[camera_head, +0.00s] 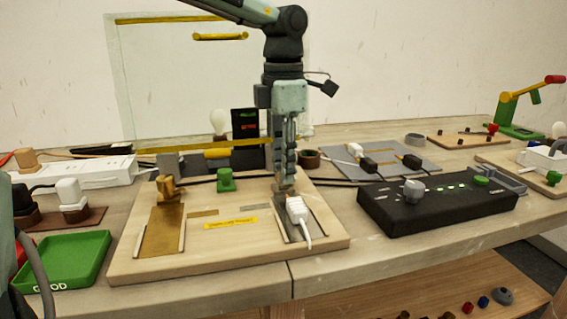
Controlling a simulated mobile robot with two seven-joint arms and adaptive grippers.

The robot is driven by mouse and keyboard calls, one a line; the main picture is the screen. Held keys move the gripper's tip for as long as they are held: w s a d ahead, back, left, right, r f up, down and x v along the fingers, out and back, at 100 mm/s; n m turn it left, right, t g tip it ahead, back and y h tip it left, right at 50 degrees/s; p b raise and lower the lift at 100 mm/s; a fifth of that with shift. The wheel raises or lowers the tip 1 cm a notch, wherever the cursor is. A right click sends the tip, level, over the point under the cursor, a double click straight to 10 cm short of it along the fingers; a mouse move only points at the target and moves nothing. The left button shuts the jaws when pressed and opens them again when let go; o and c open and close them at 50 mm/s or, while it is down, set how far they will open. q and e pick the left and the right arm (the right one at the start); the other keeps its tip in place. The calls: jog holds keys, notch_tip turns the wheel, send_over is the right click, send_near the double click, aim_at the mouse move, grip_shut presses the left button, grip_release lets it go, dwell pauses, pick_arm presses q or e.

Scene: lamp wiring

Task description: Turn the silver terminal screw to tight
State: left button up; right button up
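A wooden wiring board (215,255) lies on the bench. At its right side is a silver terminal strip (318,228) with a white piece and cord (297,212) lying on it. My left gripper (284,187) points straight down at the back end of this silver strip. Its fingertips are at or just above the terminal there, and they hide the silver screw. I see the fingers nearly edge-on, so their opening is unclear. A brass terminal (170,187) with a brass strip (160,232) is on the board's left side. My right gripper is not in view.
A green post (226,181) stands at the board's back middle. A black control box (435,203) with a knob and lit green lights is to the right. A green tray (62,262) is at the front left. White sockets and cables crowd the left back.

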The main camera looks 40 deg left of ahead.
pick_arm(q)
grip_shut()
